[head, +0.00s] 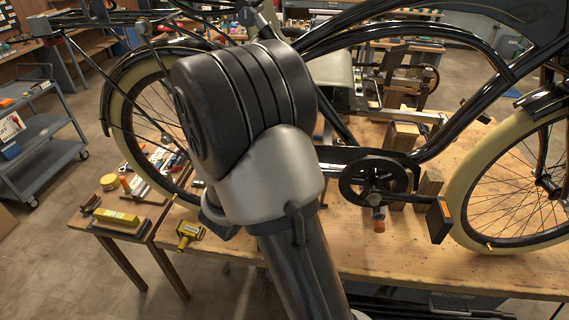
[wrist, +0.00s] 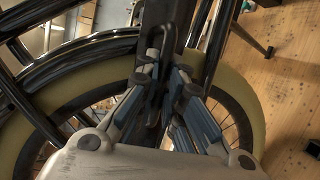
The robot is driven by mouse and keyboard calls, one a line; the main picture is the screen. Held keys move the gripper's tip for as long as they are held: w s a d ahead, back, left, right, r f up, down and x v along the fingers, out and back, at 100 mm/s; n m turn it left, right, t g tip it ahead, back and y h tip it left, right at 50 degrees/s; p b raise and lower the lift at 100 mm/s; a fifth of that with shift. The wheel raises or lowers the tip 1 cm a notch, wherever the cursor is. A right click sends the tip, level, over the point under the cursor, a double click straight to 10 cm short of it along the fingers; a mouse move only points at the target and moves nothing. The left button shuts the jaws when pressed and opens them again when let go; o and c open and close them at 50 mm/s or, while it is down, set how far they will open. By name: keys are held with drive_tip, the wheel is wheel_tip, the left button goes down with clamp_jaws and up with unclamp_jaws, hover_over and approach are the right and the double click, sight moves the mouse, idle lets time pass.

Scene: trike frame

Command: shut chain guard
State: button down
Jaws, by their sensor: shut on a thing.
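The black chain guard (head: 343,154) shows in the head view beside the chainring (head: 374,181), running left behind my arm. My arm hides its left part. In the wrist view, a long dark upright piece of the guard (wrist: 158,25) runs between my fingers, with a thin dark loop at its upper end. My gripper (wrist: 167,78) is shut on this dark piece, with a finger on each side. In the head view my gripper is hidden behind my own arm. How far the guard stands from its shut position cannot be told.
The trike's cream-tyred wheels (head: 459,205) stand at left and right. Its black frame tubes (head: 450,135) cross above the wooden bench (head: 480,275). A yellow tool (head: 189,233) lies at the bench's left edge.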

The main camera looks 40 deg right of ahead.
drive_tip(key=shift+s+f, duration=0.1)
drive_tip(key=shift+f, duration=0.2)
drive_tip(key=c, duration=2.1)
unclamp_jaws()
drive_tip(key=o, duration=0.4)
drive_tip(key=shift+r, duration=0.1)
drive_tip(key=shift+a, duration=0.1)
drive_tip(key=v, duration=1.2)
drive_tip(key=shift+r, duration=0.1)
